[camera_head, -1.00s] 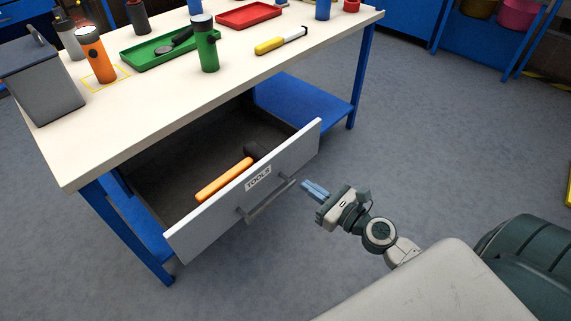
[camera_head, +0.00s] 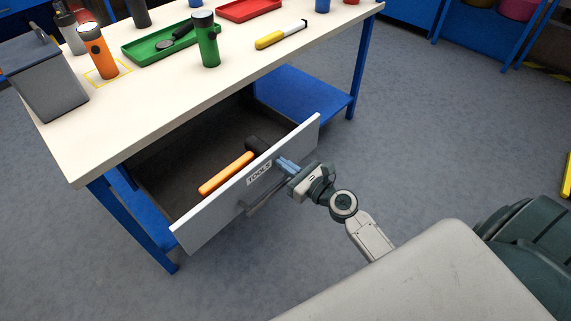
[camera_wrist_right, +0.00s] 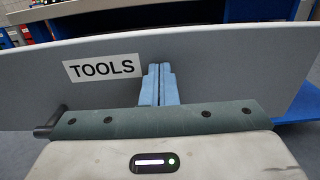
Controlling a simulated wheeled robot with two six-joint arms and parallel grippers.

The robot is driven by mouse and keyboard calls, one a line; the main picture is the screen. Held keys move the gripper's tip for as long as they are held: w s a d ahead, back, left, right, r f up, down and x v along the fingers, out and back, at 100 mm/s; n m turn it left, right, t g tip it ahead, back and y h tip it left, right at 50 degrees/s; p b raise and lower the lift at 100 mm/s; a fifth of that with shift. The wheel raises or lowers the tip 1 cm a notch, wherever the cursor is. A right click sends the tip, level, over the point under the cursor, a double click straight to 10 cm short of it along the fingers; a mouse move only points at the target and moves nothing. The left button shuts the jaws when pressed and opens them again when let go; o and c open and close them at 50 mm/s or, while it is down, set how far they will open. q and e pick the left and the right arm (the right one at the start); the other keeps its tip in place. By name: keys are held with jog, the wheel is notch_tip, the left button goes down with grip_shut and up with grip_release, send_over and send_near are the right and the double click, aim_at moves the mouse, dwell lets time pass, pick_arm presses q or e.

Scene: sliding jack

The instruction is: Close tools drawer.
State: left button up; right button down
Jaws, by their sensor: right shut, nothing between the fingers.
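The tools drawer stands open under the workbench, its grey front panel (camera_head: 225,205) marked with a TOOLS label (camera_head: 259,173). The label also shows in the right wrist view (camera_wrist_right: 102,67). A bar handle (camera_head: 257,204) runs along the front, partly hidden by my gripper. A hammer with an orange handle (camera_head: 227,173) and dark head lies inside. My right gripper (camera_head: 286,165) is shut and empty, its blue fingertips (camera_wrist_right: 159,84) at the drawer front just right of the label. I cannot tell whether they touch the panel. My left gripper is not in view.
The workbench top (camera_head: 190,97) holds a grey bin (camera_head: 45,85), an orange flashlight (camera_head: 97,52), a green flashlight (camera_head: 206,42), a green tray (camera_head: 140,50), a red tray (camera_head: 248,10) and a yellow-handled tool (camera_head: 278,37). A blue lower shelf (camera_head: 300,90) is beside the drawer. Floor around is clear.

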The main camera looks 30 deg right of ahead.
jog(key=p+x, duration=0.1)
jog(key=x, duration=0.6)
jog(key=shift+w+a+r+p, duration=0.1)
jog(key=shift+w+r+p, duration=0.05)
jog(key=shift+w+p, duration=0.15)
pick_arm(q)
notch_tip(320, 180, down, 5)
pick_arm(e)
jog(key=x, duration=0.9)
jog(key=b+x, duration=0.1)
jog(key=x, duration=0.3)
jog(key=shift+w+f, duration=0.2)
jog(key=shift+f, duration=0.1)
jog(key=b, duration=0.2)
send_over(226, 138)
jog(key=shift+w, duration=0.1)
jog(key=shift+w+r, duration=0.1)
jog(key=shift+r, duration=0.15)
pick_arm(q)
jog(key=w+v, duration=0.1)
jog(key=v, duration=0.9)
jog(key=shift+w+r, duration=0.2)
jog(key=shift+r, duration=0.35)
pick_arm(e)
jog(key=shift+r, duration=0.1)
